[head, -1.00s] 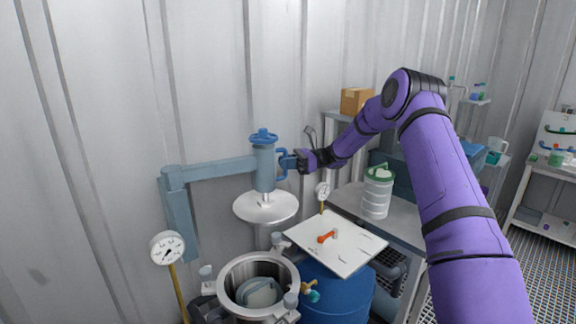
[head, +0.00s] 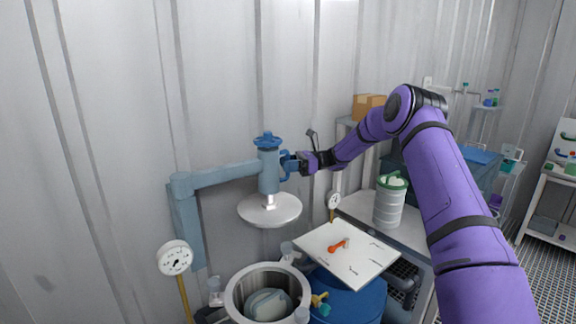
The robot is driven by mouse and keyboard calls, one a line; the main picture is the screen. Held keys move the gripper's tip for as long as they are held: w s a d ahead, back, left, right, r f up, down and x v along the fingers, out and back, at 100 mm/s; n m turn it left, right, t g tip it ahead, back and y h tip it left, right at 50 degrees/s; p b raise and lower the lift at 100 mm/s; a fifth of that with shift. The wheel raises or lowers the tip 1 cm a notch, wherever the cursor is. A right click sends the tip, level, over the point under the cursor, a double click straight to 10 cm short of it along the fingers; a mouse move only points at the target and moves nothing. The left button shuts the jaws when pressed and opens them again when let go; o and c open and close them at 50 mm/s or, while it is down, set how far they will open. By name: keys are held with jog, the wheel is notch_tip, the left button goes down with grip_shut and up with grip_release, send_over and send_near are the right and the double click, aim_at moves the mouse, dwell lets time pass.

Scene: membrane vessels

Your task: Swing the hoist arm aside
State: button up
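The blue-grey hoist arm (head: 226,174) reaches right from its upright post (head: 187,222) by the wall. At its outer end is a vertical cylinder with a blue handwheel (head: 266,140) on top. A round metal lid (head: 269,210) hangs level below it, above and apart from the open steel vessel (head: 238,293). My gripper (head: 292,163) is at the blue handle on the cylinder's right side. Its fingers are small here and overlap the handle, so I cannot tell whether they are closed on it.
A pressure gauge (head: 175,258) stands left of the vessel. A white board (head: 365,268) with an orange-handled tool (head: 336,246) lies on a blue drum (head: 350,303) to the right. A stacked white container (head: 389,207) stands on the grey bench (head: 410,238).

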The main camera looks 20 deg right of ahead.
jog(key=shift+d, duration=0.15)
jog(key=s+d, duration=0.1)
jog(key=d, duration=0.9)
jog(key=shift+d, duration=0.2)
jog(key=shift+s, duration=0.1)
